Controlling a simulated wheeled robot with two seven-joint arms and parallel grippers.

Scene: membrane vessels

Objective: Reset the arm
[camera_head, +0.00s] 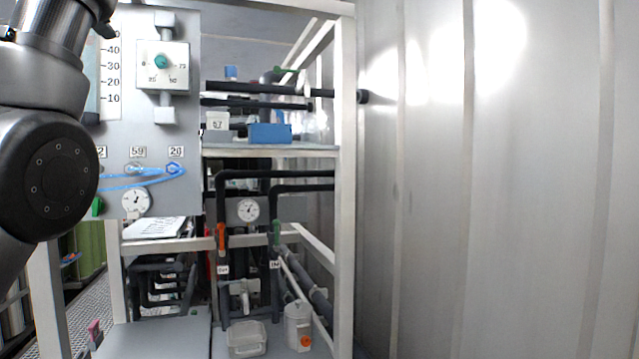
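One of my arms comes in from the left edge, with a large dark round joint and grey links bent upward. Its upper part runs out of the top edge, and no gripper fingers show. My other arm does not show. Close behind the arm is a grey control panel (195,60) with a level scale (110,75), a square dial plate with a teal knob (162,62), and a row of numbered ports with blue tubing (140,180). The arm covers the panel's left part; I cannot tell whether they touch.
A white-framed rack (345,180) holds black pipes, a blue box (269,133) on its shelf, a gauge (248,209), and red (221,236) and green (277,231) valve handles. A clear container (246,340) and white canister (298,327) stand low. A metal wall (500,200) fills the right.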

